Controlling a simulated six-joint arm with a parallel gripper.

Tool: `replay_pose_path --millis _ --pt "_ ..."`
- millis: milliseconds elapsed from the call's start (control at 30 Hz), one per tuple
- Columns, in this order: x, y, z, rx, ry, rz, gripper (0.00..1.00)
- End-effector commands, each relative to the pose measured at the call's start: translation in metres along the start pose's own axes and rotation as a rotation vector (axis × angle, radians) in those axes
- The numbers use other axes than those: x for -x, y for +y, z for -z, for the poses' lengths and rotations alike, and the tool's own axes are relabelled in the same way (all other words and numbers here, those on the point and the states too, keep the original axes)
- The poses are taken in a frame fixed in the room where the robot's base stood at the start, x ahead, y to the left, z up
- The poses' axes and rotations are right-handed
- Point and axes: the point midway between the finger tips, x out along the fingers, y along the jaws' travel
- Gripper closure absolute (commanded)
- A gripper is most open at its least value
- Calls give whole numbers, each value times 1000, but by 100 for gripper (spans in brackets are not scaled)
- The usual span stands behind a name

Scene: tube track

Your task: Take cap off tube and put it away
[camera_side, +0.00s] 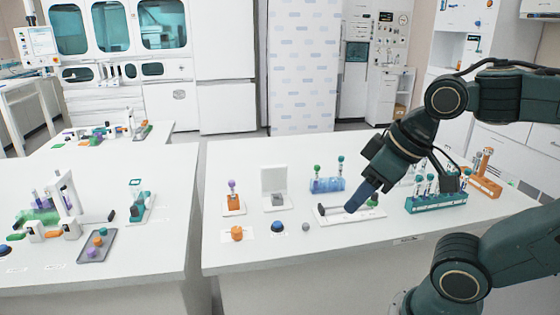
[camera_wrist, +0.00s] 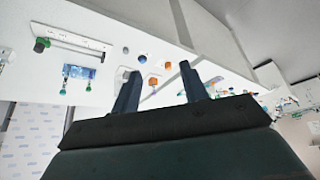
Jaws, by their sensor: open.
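In the side view my gripper (camera_side: 362,196) is tilted down over the right part of the white track (camera_side: 338,214), with its dark fingers in front of it. In the wrist view my gripper (camera_wrist: 161,82) has its two fingers well apart with nothing between them. A green cap-like piece (camera_side: 373,201) is beside the fingers at the track's right end; it also shows in the wrist view (camera_wrist: 41,44). A tube with a purple cap (camera_side: 232,186) stands upright in an orange holder (camera_side: 233,206). A blue rack (camera_side: 327,184) holds tubes with green and teal caps. Which tube is meant, I cannot tell.
A teal rack (camera_side: 436,203) with several tubes and an orange rack (camera_side: 485,183) stand at the right. A white stand (camera_side: 273,181), an orange piece (camera_side: 237,233), a blue dome (camera_side: 278,226) and a grey ball (camera_side: 306,227) are at the left. The front of the table is clear.

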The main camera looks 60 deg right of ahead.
Motion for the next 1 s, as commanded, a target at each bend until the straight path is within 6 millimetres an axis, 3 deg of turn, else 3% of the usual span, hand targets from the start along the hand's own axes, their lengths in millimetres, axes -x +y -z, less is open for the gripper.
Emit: replay_pose_path --millis 267,467,767,1000 --pt "0 0 4 2 0 0 56" --pt "-1 1 27 15 -3 3 56" --pt "-13 9 94 56 -4 17 56" --pt "-35 23 150 88 -2 32 56"
